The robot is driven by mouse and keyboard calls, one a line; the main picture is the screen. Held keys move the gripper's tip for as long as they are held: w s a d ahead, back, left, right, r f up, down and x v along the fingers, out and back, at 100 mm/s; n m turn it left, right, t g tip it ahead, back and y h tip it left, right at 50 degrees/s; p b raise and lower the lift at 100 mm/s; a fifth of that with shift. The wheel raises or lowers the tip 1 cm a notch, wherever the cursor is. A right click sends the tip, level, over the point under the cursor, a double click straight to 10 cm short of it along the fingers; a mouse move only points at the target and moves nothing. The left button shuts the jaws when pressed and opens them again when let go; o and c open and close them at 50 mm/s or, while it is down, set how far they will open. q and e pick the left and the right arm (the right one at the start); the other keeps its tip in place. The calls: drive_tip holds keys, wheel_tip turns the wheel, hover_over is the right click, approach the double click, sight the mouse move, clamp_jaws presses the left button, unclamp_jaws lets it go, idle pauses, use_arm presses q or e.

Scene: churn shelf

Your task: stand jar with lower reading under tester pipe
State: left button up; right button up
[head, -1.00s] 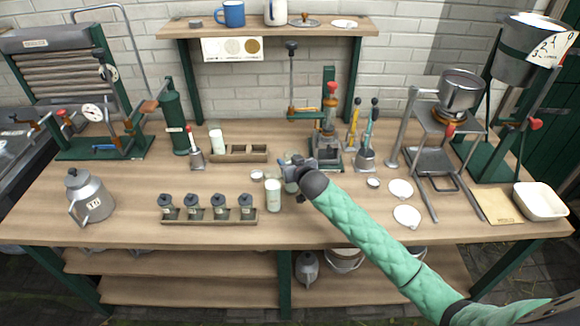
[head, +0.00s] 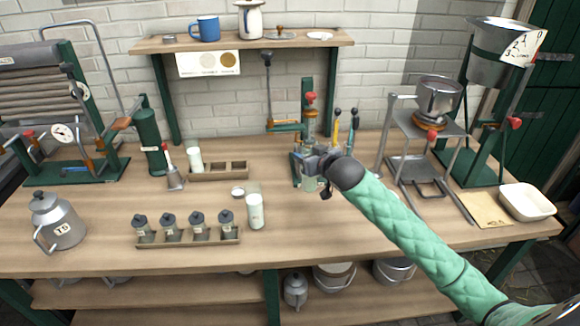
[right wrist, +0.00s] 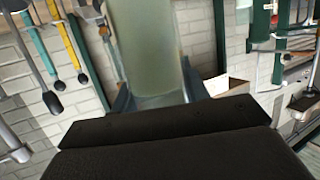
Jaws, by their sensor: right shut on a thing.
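My right gripper (head: 318,165) is shut on a pale greenish glass jar (head: 309,184), in front of the green tester stand (head: 309,97) with the red knob. The gripper and arm hide part of the jar and the stand's foot. I cannot tell whether the jar touches the table or is under the pipe. In the right wrist view the held jar (right wrist: 148,45) looks upright between the fingers. A second, milky jar (head: 255,211) stands on the table to the left. A third white jar (head: 195,160) stands at the wooden rack (head: 220,173). No readings are legible. My left gripper is out of view.
A rack of several dark-capped bottles (head: 188,236) and a metal can (head: 58,222) stand at front left. A small lid (head: 238,191) lies behind the milky jar. A metal pot stand (head: 412,165) and white tray (head: 527,202) are at right. The front middle is clear.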

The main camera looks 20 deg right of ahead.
drive_tip(key=w+a+f, duration=0.2)
drive_tip(key=a+f, duration=0.2)
drive_tip(key=f, duration=0.5)
use_arm(q)
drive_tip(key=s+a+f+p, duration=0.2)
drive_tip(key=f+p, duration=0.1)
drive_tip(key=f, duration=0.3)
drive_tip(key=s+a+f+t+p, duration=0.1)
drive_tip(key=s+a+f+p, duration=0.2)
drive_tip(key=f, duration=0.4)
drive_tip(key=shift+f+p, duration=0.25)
drive_tip(key=shift+p, duration=0.15)
use_arm(e)
drive_tip(key=r+x, duration=0.2)
drive_tip(key=x, duration=0.6)
drive_tip(key=w+r+x, duration=0.1)
drive_tip(key=x, duration=0.8)
drive_tip(key=shift+r, duration=0.35)
drive_tip(key=shift+w+a+f, duration=0.1)
drive_tip(key=shift+w+f, duration=0.05)
drive_tip(key=shift+f, duration=0.05)
drive_tip(key=o, duration=1.2)
